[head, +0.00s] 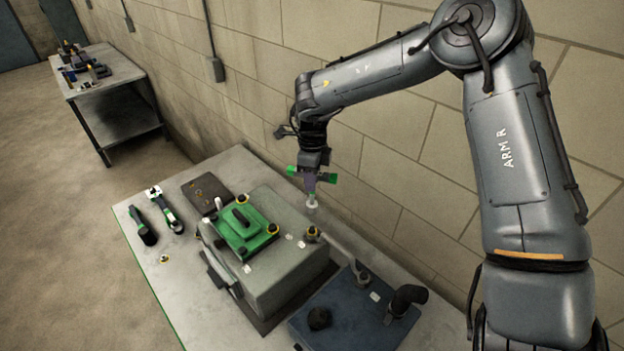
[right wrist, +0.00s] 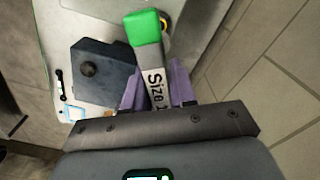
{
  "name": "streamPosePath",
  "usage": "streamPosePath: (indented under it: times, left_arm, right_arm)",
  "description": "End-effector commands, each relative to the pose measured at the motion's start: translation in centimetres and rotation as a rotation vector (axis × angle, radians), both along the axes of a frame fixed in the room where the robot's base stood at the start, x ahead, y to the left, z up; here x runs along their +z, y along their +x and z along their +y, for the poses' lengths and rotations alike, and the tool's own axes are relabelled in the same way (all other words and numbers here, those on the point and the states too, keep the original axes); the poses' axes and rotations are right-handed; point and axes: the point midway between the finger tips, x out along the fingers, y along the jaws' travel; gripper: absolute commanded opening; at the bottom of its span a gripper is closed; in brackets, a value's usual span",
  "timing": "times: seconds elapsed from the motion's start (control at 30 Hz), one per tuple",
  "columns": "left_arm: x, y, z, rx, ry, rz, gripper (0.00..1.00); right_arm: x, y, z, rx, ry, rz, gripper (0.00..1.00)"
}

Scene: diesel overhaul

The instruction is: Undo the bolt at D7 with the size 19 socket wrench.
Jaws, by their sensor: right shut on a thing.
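My right gripper (head: 311,174) is shut on a socket wrench (head: 327,178) with a green handle. Its pale socket end (head: 311,203) points down, above the back of the grey engine block (head: 285,265) and apart from it. In the right wrist view, purple fingers (right wrist: 158,90) grip the wrench (right wrist: 145,28); its label reads "Size 1", the rest hidden. A green cover (head: 240,232) lies on the block. Yellow-ringed bolts sit around it, one at the block's right corner (head: 312,234). Small white labels are too small to read, so I cannot tell which bolt is D7. My left gripper is not in view.
A brick wall runs close behind. Another table (head: 105,95) stands far left.

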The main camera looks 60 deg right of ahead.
Motion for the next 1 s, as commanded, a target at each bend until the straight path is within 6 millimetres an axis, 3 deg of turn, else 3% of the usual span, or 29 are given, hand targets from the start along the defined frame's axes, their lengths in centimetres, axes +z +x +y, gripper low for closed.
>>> streamPosePath:
  times: [0.27,0.7,1.0]
  left_arm:
    - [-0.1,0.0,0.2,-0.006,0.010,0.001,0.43]
    - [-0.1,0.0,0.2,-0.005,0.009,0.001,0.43]
    - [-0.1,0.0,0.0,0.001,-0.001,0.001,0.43]
  right_arm:
    - [0.0,-0.2,0.3,0.001,0.000,-0.002,0.00]
    - [0.0,-3.9,4.5,0.002,0.001,-0.002,0.00]
    - [0.0,-4.6,5.3,0.000,0.000,-0.002,0.00]
